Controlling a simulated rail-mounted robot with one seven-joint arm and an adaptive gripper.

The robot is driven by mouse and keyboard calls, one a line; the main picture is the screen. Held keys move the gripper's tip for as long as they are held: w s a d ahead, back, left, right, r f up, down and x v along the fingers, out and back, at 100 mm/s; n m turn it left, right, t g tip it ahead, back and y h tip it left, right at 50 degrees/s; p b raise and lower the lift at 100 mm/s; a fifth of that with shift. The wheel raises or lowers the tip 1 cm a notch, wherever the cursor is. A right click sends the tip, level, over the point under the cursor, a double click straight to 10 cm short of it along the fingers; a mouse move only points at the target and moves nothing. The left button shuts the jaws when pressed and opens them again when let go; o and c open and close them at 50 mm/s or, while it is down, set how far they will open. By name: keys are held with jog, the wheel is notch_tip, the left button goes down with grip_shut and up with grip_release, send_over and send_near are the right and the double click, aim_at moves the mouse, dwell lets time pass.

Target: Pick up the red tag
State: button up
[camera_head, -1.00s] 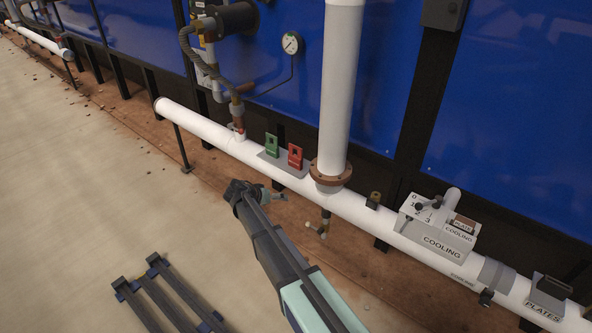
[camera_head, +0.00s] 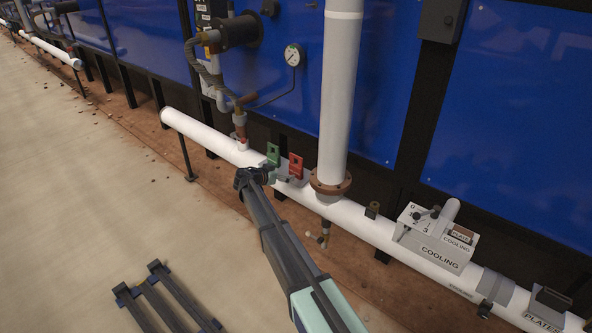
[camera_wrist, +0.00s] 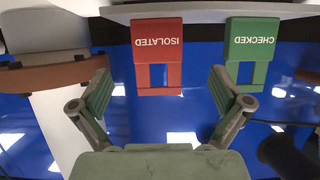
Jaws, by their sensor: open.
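The red tag (camera_head: 296,165) stands upright on a small grey plate on the white pipe, in the head view. In the wrist view the red tag (camera_wrist: 158,55) appears upside down, reads "ISOLATED" and has a square opening in it. A green tag (camera_head: 273,155) stands to its left in the head view; in the wrist view the green tag (camera_wrist: 249,50) reads "CHECKED". My gripper (camera_head: 268,172) is close to the tags, in front of the green one. In the wrist view my gripper (camera_wrist: 160,85) is open, with the red tag between its fingers in the picture and nothing held.
A white vertical pipe (camera_head: 338,100) with a brown flange (camera_head: 330,183) rises just right of the red tag. A cooling control box (camera_head: 437,235) sits further right on the horizontal pipe (camera_head: 205,135). Blue panels stand behind.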

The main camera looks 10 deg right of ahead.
aim_at(294, 171)
jog(key=x, duration=0.9)
jog(key=shift+s+d+f+p, duration=0.1)
jog(key=shift+s+f+p, duration=0.1)
jog(key=shift+f+p, duration=0.1)
jog(key=shift+r, duration=0.1)
jog(key=c, duration=1.3)
jog(key=shift+c, duration=0.2)
notch_tip(294, 171, up, 20)
jog(key=f+b+v, duration=0.1)
jog(key=b+v, duration=0.1)
jog(key=v, duration=0.8)
jog(key=a+f+b+v, duration=0.1)
jog(key=f+b+v, duration=0.1)
jog(key=v, duration=0.8)
jog(key=shift+s+f, duration=0.25)
jog(key=shift+s, duration=0.2)
jog(key=shift+a, duration=0.15)
